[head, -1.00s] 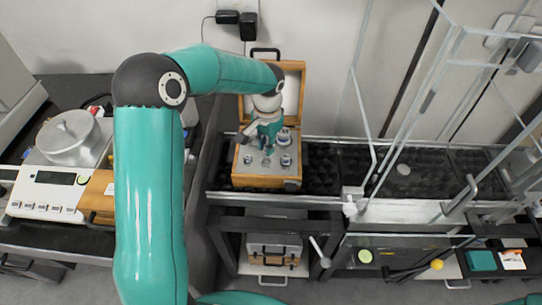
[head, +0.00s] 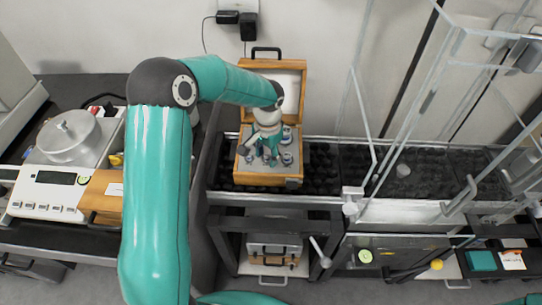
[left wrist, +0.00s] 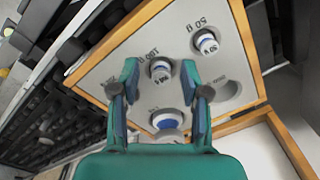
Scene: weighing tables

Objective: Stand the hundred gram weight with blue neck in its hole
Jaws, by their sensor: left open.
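The weight case (head: 268,182) is open, with a grey insert (left wrist: 125,62) holding several weights. In the left wrist view a small weight with a blue neck (left wrist: 161,70) stands upright beside the 100 g print. My left gripper (head: 266,157) is over the insert. Its open fingers (left wrist: 160,82) lie on either side of this weight, with gaps showing. Another weight (left wrist: 206,43) stands by the 50 g print. A larger blue-necked weight (left wrist: 167,120) stands closer to the gripper's palm. My right gripper is not in view.
A round empty recess (left wrist: 228,88) is in the insert. The raised case lid (head: 290,85) is behind my arm. A balance (head: 48,190) stands on the left, and a glass enclosure (head: 450,110) is to the right. Dark padded surface lies right of the case.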

